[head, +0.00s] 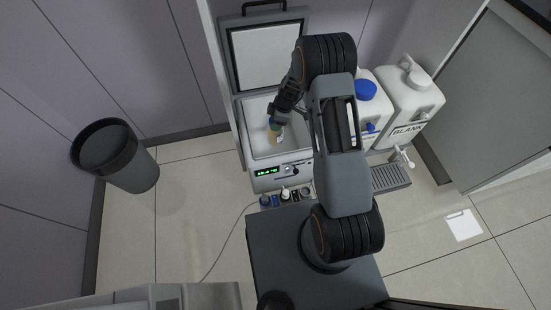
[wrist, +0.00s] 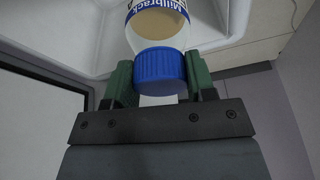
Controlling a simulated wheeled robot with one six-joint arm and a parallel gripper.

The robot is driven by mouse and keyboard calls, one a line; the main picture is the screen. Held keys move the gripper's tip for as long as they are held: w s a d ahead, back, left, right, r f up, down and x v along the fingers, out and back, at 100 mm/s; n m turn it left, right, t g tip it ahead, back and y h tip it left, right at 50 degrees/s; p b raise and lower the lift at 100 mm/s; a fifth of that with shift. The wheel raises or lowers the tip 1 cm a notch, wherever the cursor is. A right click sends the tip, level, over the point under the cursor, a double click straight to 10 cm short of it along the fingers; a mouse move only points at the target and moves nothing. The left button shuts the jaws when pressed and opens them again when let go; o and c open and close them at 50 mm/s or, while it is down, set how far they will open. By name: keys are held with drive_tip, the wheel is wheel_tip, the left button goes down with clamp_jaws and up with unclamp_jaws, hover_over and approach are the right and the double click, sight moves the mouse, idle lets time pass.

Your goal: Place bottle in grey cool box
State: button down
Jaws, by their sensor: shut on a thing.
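The grey cool box (head: 242,125) stands with its lid (head: 266,58) raised at the back and its white inside showing. In the wrist view my gripper (wrist: 158,88) is shut on the blue cap of the bottle (wrist: 158,22), with a green finger on each side. The bottle has a blue and white label and tan contents. In the head view the bottle (head: 274,136) hangs below my gripper, inside the box's outline. I cannot tell whether its base touches the box floor.
White canisters, one with a blue cap (head: 366,90) and one marked BLANK (head: 412,100), stand right of the box. Small bottles (head: 285,195) stand in front of it. A dark bin (head: 115,155) stands at the left, with clear floor between.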

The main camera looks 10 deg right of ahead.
drive_tip(key=f+n+b, duration=0.1)
drive_tip(key=f+b, duration=0.1)
drive_tip(key=f, duration=0.2)
drive_tip(key=w+f+n+b, duration=0.1)
drive_tip(key=f+n+b, duration=0.1)
drive_tip(key=f+b, duration=0.1)
drive_tip(key=w+a+f+n+g+b, duration=0.1)
drive_tip(key=f+b, duration=0.2)
drive_tip(key=f, duration=0.2)
drive_tip(key=shift+f, duration=0.4)
wheel_tip(320, 180, down, 10)
drive_tip(key=b, duration=0.4)
drive_tip(key=shift+r+b, duration=0.15)
drive_tip(key=shift+b, duration=0.15)
drive_tip(key=shift+c, duration=2.3)
unclamp_jaws()
drive_tip(key=shift+f, duration=0.2)
drive_tip(key=shift+r, duration=0.1)
